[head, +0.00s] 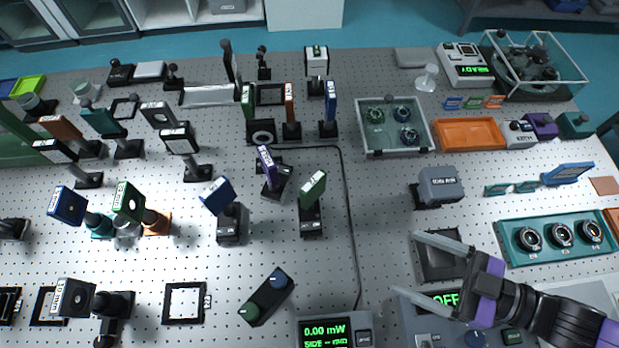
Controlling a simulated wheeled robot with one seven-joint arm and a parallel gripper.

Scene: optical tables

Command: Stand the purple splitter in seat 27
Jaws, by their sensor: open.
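The purple splitter (266,162) is an upright plate with a purple top edge and a pale label. It stands on a black base a little above the middle of the table, slightly tilted in the picture. An empty black square seat frame (184,322) lies at the lower left, with a small label at its right side that I cannot read for certain as 27. My gripper (406,263) is open and empty at the lower right, its fingers pointing left above a dark square pad. It is well apart from the splitter.
A green-topped plate (312,190) and a blue-topped plate (216,196) stand close to the splitter. A black cable (349,220) runs down the table. A two-knob block (266,297) and a power meter (335,331) sit near the front. Perforated table between them is clear.

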